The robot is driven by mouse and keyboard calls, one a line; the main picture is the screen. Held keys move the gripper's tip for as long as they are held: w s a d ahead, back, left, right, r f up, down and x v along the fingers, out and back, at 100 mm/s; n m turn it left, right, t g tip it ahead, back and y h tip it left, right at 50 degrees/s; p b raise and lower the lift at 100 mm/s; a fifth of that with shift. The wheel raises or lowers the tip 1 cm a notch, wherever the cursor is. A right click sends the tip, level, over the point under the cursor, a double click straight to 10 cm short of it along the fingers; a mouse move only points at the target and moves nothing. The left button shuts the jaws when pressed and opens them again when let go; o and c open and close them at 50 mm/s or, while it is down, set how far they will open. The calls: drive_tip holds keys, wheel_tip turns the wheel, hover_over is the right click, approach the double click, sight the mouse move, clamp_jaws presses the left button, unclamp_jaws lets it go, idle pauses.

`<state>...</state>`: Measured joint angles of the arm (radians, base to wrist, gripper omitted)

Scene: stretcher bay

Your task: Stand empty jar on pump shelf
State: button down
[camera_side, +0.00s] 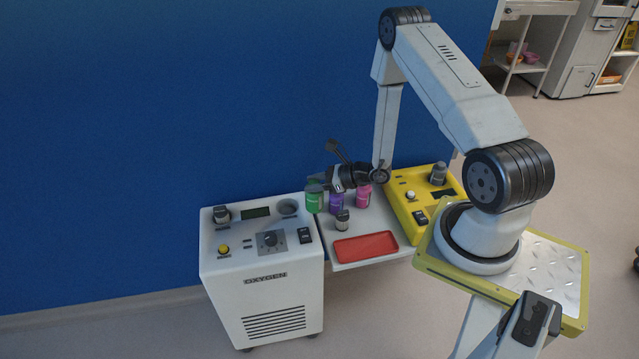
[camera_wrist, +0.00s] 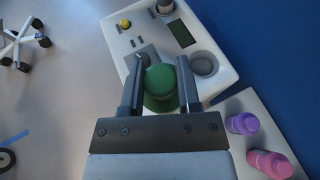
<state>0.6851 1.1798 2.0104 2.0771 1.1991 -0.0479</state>
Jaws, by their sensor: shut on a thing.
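My gripper (camera_wrist: 160,66) is shut on a green jar (camera_wrist: 161,92), with one finger on each side of it. In the side view my gripper (camera_side: 324,181) reaches in from the right to the green jar (camera_side: 314,197). The jar looks upright, at the left end of the white shelf (camera_side: 323,247) and near the oxygen unit. I cannot tell whether its base is clear of the surface. A purple jar (camera_side: 336,203) and a pink jar (camera_side: 363,195) stand on the shelf to its right. A small grey jar (camera_side: 342,221) stands in front of them. Contents of the jars are not visible.
The white oxygen unit (camera_side: 262,292) stands left of the shelf, with knobs and a round recess (camera_side: 288,207) on top. A red tray (camera_side: 366,247) lies at the shelf's front. A yellow device (camera_side: 407,215) stands on the right. The blue wall (camera_side: 150,120) is close behind.

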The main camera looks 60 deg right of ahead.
drive_tip(key=w+a+r, duration=0.2)
drive_tip(key=a+r, duration=0.5)
drive_tip(key=r, duration=0.2)
drive_tip(key=w+a+r+n+y, duration=0.1)
drive_tip(key=a+r, duration=0.5)
drive_tip(key=r, duration=0.4)
drive_tip(key=shift+w+a+r+g, duration=0.25)
drive_tip(key=shift+w+a+g, duration=0.05)
drive_tip(key=shift+w+a, duration=0.1)
drive_tip(key=shift+f+y, duration=0.1)
drive_tip(key=shift+y, duration=0.2)
